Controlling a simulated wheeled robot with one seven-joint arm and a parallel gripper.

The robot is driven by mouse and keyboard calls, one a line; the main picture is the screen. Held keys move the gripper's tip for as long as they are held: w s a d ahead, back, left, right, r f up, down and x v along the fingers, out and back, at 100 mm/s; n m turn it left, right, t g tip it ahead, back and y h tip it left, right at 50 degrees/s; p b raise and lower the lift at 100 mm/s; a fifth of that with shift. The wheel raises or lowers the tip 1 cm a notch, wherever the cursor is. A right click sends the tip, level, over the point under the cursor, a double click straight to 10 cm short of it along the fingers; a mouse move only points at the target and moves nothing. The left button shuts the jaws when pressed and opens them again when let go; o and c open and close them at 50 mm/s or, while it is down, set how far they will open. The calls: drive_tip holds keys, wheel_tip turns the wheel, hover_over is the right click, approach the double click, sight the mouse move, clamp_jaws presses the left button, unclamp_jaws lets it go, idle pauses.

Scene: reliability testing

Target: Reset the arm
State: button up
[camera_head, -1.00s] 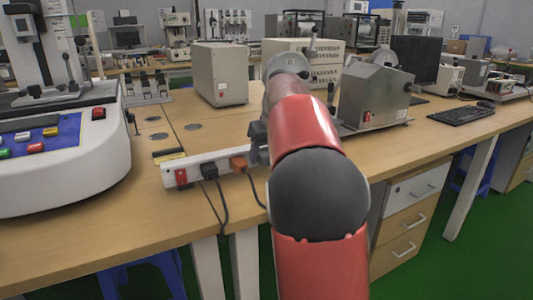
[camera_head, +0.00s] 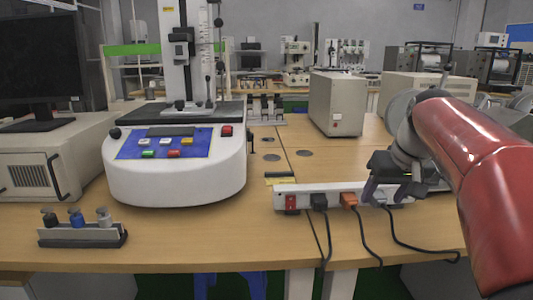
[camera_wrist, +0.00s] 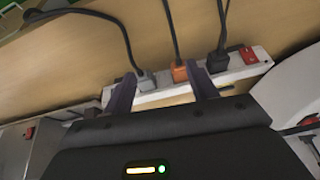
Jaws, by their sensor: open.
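My gripper (camera_head: 392,190) is at the right in the head view, at the end of my red arm. It is open, with nothing seen between its fingers. It is close to the right part of a white power strip (camera_head: 332,189) on the table's front edge. In the wrist view the two dark fingers of my gripper (camera_wrist: 163,92) point at the power strip (camera_wrist: 248,73). A grey plug and an orange plug (camera_wrist: 179,72) show between the fingertips in that picture. I cannot tell whether the fingers touch the strip.
A white testing machine (camera_head: 175,180) with a blue button panel stands left of the strip. A monitor (camera_head: 40,65) and a rack of small weights (camera_head: 82,235) are further left. A beige box (camera_head: 337,103) stands behind the strip. Black cables hang over the table's front edge.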

drive_tip(key=s+a+f, duration=0.5)
drive_tip(key=s+f, duration=0.2)
drive_tip(key=s, duration=0.4)
drive_tip(key=s+a+f, duration=0.6)
drive_tip(key=s+f, duration=0.2)
drive_tip(key=s, duration=0.2)
drive_tip(key=shift+s+t+h, duration=0.3)
drive_tip(key=shift+s+t, duration=0.1)
drive_tip(key=shift+c, duration=0.4)
